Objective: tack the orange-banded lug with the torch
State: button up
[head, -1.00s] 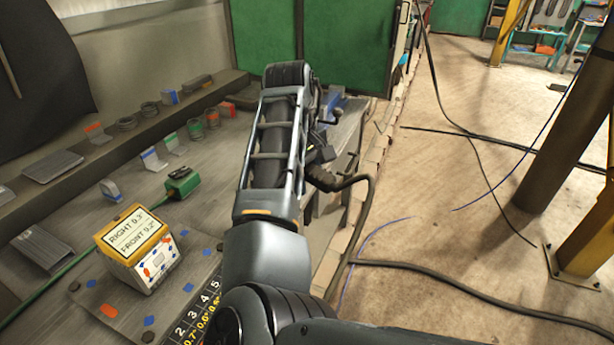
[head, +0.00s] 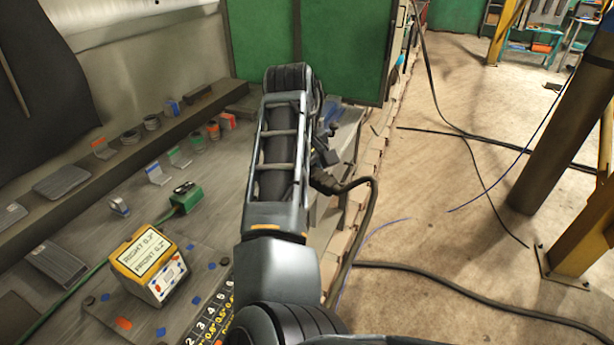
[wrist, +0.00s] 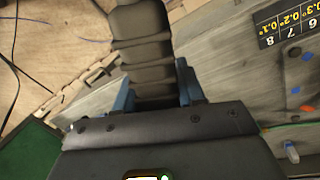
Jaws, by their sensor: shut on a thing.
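My gripper (wrist: 156,92) shows in the wrist view, its blue fingers shut on a dark ribbed handle, which I take to be the torch (wrist: 143,45). The torch's tip is not visible. A ring-shaped piece with an orange band (head: 213,130) stands farther back. My gripper is well apart from these pieces.
A yellow-edged display box (head: 150,262) reading RIGHT and FRONT stands on the bench's near part. A green clamp (head: 186,199) with a green cable lies behind it. A numbered black chart (head: 212,318) lies nearby. A green screen (head: 340,50) closes the far end. Cables cross the floor at right.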

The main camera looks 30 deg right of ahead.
jog(key=shift+s+r, duration=0.25)
jog(key=shift+r, duration=0.55)
jog(key=shift+s+r, duration=0.2)
jog(key=shift+r, duration=0.6)
